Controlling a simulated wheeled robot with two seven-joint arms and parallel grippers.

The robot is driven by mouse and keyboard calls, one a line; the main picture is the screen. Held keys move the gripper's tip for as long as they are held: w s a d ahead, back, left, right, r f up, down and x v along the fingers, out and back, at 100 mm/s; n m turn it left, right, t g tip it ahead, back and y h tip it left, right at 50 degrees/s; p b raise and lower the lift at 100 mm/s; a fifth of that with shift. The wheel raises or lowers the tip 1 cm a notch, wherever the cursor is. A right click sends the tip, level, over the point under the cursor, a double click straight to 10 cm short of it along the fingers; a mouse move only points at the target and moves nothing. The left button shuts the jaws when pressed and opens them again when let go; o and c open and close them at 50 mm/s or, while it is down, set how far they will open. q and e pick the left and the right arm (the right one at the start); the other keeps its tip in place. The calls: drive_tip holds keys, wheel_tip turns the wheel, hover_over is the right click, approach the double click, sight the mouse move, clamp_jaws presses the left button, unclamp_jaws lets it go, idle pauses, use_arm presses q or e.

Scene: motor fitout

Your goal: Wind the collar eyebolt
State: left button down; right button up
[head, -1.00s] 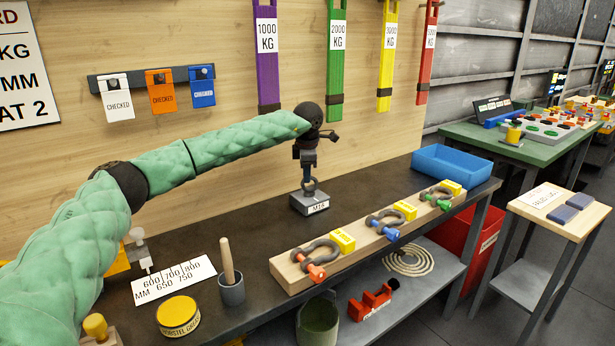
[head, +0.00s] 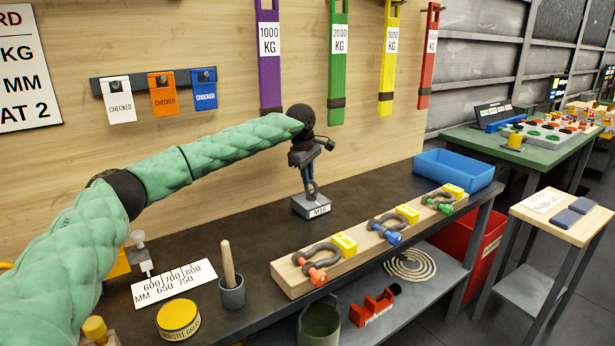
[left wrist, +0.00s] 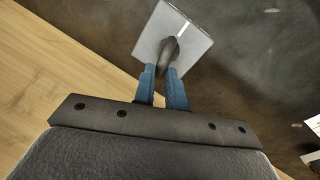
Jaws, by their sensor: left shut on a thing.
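The collar eyebolt (head: 311,189) stands upright in a small grey block (head: 303,207) with a white label on its front, on the dark bench near the wooden back wall. My left gripper (head: 309,183) points down over the block and is shut on the eyebolt's ring. In the left wrist view the two blue fingers (left wrist: 165,75) close around the dark ring (left wrist: 169,52), with the square grey block (left wrist: 192,30) beneath it. The thread and collar are hidden. My right gripper is not in view.
A wooden rack (head: 290,283) with several shackles lies along the bench's front edge. A blue tray (head: 455,170) stands at the right end. A grey cup with a wooden stick (head: 232,292) and a yellow tin (head: 179,318) stand at front left. Coloured slings (head: 338,75) hang behind.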

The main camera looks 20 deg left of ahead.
use_arm(q)
drive_tip(key=shift+w+r, duration=0.15)
drive_tip(key=shift+r, duration=0.1)
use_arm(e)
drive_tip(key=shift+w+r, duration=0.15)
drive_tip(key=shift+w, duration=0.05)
use_arm(q)
drive_tip(key=c, duration=1.5)
unclamp_jaws()
drive_tip(key=shift+o, duration=0.2)
drive_tip(key=shift+f, duration=0.15)
